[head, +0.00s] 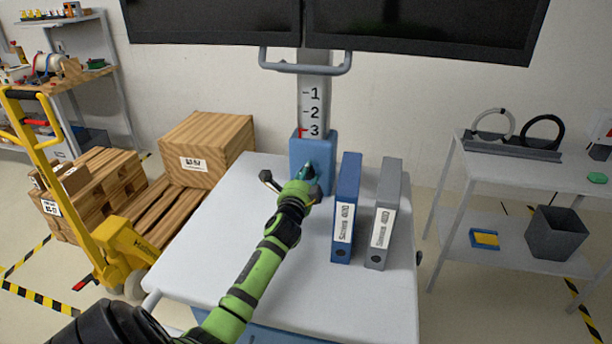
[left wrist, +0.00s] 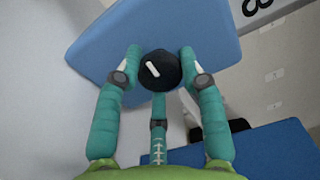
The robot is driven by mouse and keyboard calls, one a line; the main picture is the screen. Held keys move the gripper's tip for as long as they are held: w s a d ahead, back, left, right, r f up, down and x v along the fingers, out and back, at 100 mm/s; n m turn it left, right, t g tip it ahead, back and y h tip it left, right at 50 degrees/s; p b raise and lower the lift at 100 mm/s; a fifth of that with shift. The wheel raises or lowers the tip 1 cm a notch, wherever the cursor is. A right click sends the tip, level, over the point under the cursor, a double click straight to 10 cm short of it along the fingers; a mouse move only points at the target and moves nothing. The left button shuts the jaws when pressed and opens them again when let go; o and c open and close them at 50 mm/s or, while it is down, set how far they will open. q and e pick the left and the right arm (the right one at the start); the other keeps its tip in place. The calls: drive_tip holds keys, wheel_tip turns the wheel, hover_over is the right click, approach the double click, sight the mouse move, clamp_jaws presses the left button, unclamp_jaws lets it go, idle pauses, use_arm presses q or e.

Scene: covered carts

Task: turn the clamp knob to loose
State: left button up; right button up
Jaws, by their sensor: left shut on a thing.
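The blue clamp block (head: 313,152) sits around the light post (head: 312,95) at the back of the cart. The black clamp knob (left wrist: 160,70) with a white line mark is on the blue block's face in the left wrist view. The white line tilts, its upper end leaning left. My left gripper (head: 304,182) is at the clamp, its teal fingers (left wrist: 157,85) around the knob, shut on it. The gripper hides the knob in the head view. A red pointer (head: 305,132) stands by the 3 of the post's scale. My right gripper is not in view.
A blue binder (head: 346,205) and a grey binder (head: 384,212) stand on the white cart top (head: 220,235), right of my left arm. Two dark screens (head: 420,25) and a grey handle bar (head: 305,68) are above. A yellow pallet truck (head: 112,240) stands left.

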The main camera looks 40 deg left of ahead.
use_arm(q)
drive_tip(key=n, duration=0.5)
drive_tip(key=shift+d+f, duration=0.15)
drive_tip(key=shift+f, duration=0.05)
drive_tip(key=shift+n, duration=1.1)
drive_tip(key=shift+r, duration=0.1)
drive_tip(key=o, duration=1.1)
drive_tip(key=shift+w, duration=0.1)
drive_tip(key=shift+o, duration=0.2)
drive_tip(key=shift+r, duration=0.1)
drive_tip(key=v, duration=1.1)
drive_tip(key=shift+s+d, duration=0.15)
drive_tip(key=shift+s, duration=0.2)
drive_tip(key=shift+s+d+r, duration=0.1)
drive_tip(key=shift+s, duration=0.05)
